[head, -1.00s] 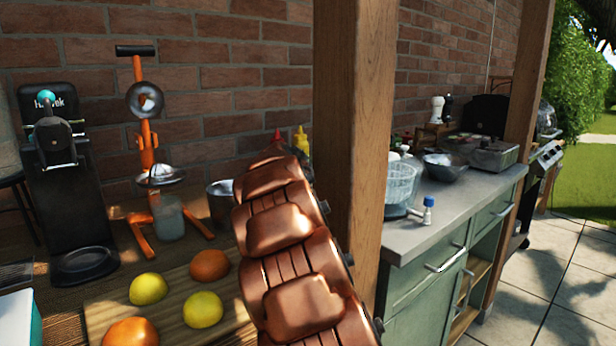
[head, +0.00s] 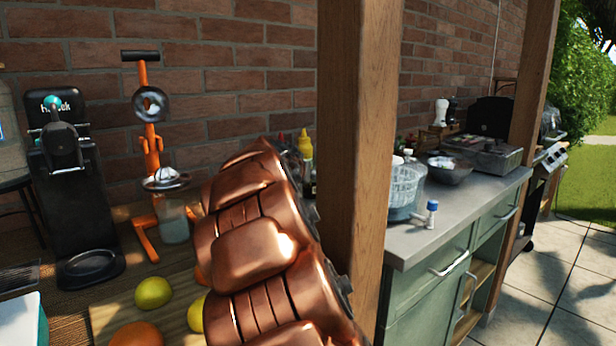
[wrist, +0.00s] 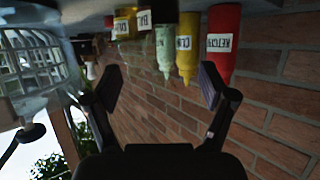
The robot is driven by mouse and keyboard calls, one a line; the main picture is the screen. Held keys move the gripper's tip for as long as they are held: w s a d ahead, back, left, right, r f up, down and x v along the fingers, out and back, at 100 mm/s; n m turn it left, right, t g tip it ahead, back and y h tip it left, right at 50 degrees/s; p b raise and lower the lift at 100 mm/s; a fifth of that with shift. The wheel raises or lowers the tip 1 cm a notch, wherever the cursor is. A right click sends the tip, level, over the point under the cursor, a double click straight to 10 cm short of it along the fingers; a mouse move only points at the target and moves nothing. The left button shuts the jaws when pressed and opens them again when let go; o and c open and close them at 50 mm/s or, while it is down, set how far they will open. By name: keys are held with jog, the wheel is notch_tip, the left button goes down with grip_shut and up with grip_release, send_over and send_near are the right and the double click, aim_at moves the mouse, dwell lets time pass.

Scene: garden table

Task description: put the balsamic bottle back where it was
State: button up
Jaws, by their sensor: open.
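In the wrist view, which is upside down, a dark bottle with a white label reading "BAL" (wrist: 143,19) stands in a row of bottles at the top. It seems to be the balsamic bottle. A pale green bottle (wrist: 166,40) is right beside it. My gripper (wrist: 160,80) is open, with nothing between its fingers, and its fingers point towards the row. The bottle appears beyond the fingertips, apart from them. In the head view my copper arm hides the gripper and most of the row.
The wrist view shows a yellow bottle (wrist: 187,45) and a red ketchup bottle (wrist: 224,40) near the right finger. A brick wall (wrist: 265,110) stands behind. In the head view a wooden post (head: 355,150) is close right of my arm. A glass jar (head: 406,190) stands on the counter.

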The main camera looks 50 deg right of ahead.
jog(key=shift+v, duration=2)
jog(key=shift+r, duration=0.15)
